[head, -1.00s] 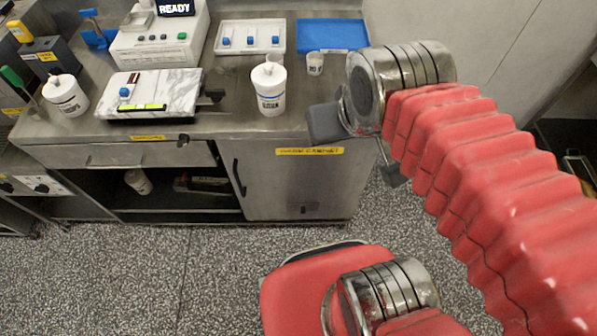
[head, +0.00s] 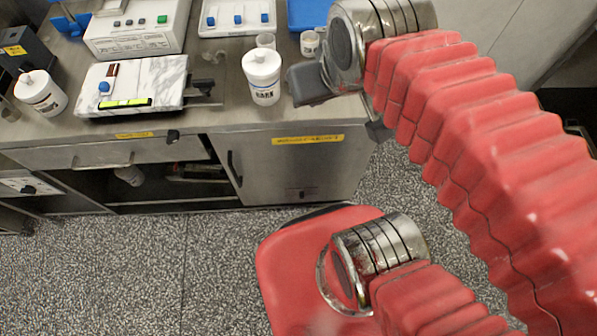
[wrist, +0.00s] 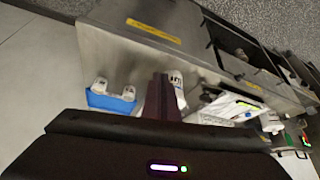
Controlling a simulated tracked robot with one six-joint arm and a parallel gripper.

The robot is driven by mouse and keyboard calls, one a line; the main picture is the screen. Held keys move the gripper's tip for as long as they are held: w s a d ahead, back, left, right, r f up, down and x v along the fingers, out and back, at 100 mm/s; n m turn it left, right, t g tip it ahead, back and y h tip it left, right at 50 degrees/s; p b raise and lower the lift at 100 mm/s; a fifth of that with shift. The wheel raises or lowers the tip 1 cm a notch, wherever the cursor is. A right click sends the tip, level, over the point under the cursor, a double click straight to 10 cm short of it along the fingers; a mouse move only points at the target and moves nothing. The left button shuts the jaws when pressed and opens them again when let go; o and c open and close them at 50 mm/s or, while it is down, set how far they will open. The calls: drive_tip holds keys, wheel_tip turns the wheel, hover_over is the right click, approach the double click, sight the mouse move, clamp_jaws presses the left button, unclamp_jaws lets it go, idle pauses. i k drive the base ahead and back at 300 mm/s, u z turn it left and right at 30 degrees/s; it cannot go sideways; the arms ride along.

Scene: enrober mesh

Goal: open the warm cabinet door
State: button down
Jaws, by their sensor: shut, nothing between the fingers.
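The warm cabinet door (head: 300,172) is a grey metal panel under the right end of the steel counter. It is shut, with a yellow label (head: 308,139) along its top and a dark upright handle (head: 234,168) at its left edge. In the wrist view the label (wrist: 153,31) shows on the tilted steel front. My gripper (wrist: 160,80) is shut and empty, its dark fingers pointing toward the counter top. In the head view my wrist is above the counter's front right corner, higher than the handle and to its right. My fingertips are not clearly visible there.
On the counter are a white bottle (head: 262,78), a marble slab (head: 130,85), a small cup (head: 310,43), a blue tray (head: 307,14) and a white tray (head: 237,17). An open shelf (head: 150,187) lies left of the door.

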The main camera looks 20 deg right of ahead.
sight(259, 164)
drive_tip(key=u, duration=0.25)
drive_tip(key=k, duration=0.7)
drive_tip(key=u, duration=0.6)
drive_tip(key=k, duration=0.65)
drive_tip(key=u, duration=0.5)
drive_tip(key=i, duration=1.4)
drive_tip(key=u, duration=0.4)
